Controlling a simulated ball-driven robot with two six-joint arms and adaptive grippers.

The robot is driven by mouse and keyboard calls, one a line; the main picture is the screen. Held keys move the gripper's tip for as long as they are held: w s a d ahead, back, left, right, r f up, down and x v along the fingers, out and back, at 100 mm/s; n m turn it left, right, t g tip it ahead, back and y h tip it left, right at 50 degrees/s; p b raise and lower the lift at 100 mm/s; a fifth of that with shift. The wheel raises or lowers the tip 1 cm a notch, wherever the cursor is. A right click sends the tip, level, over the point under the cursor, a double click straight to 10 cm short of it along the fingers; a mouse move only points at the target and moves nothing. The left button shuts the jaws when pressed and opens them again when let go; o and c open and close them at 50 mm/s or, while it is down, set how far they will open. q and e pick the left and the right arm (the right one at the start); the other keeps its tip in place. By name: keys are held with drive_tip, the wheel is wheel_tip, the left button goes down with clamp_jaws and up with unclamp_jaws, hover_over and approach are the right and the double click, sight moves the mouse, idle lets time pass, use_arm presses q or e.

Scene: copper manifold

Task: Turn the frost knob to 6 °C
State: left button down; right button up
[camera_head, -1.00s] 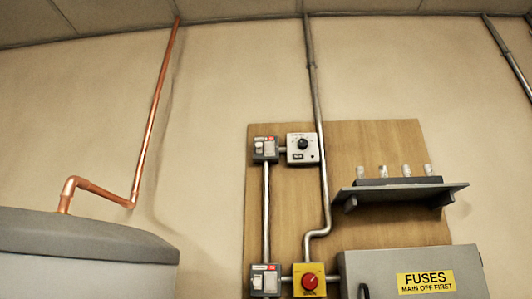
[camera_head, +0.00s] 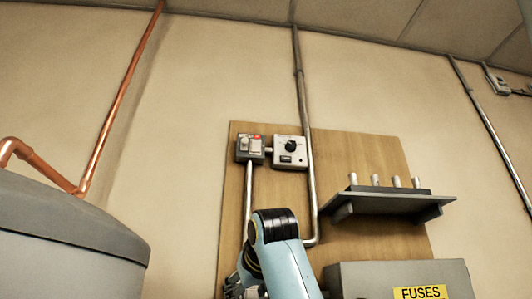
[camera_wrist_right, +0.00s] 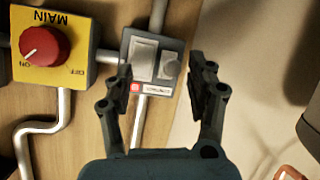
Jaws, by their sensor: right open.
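The frost knob (camera_head: 291,146) is a small black dial on a white box, high on the wooden board in the head view. Its setting is too small to read. My right arm rises at the bottom of the head view, below the knob. In the right wrist view my right gripper (camera_wrist_right: 160,75) is open and empty. Its fingers stand around a lower grey switch unit (camera_wrist_right: 152,62), which appears upside down; I cannot tell whether they touch it. The frost knob is not in the wrist view. My left gripper is not in view.
A grey switch (camera_head: 250,148) sits just left of the knob box. A metal conduit (camera_head: 312,190) runs close on its right. A shelf (camera_head: 390,203) with several fuses juts out at right. The yellow MAIN switch (camera_wrist_right: 43,46) is beside the lower unit. A grey fuse box (camera_head: 350,280) is below.

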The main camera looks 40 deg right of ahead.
drive_tip(key=s+d+r+m+t+h, duration=0.1)
drive_tip(key=s+d+r, duration=0.1)
drive_tip(key=r, duration=1)
drive_tip(key=s+d+r+m+t+h, duration=0.1)
drive_tip(key=d+r, duration=0.1)
drive_tip(key=r, duration=1.1)
drive_tip(key=m+t+h+p, duration=0.2)
drive_tip(key=p, duration=0.3)
approach(292, 144)
drive_tip(key=x, duration=0.8)
drive_tip(key=shift+s+r, duration=0.1)
drive_tip(key=shift+r, duration=0.05)
drive_tip(key=shift+w+d, duration=0.25)
drive_tip(key=shift+w, duration=0.3)
drive_tip(key=shift+s, duration=0.1)
drive_tip(key=c, duration=1.1)
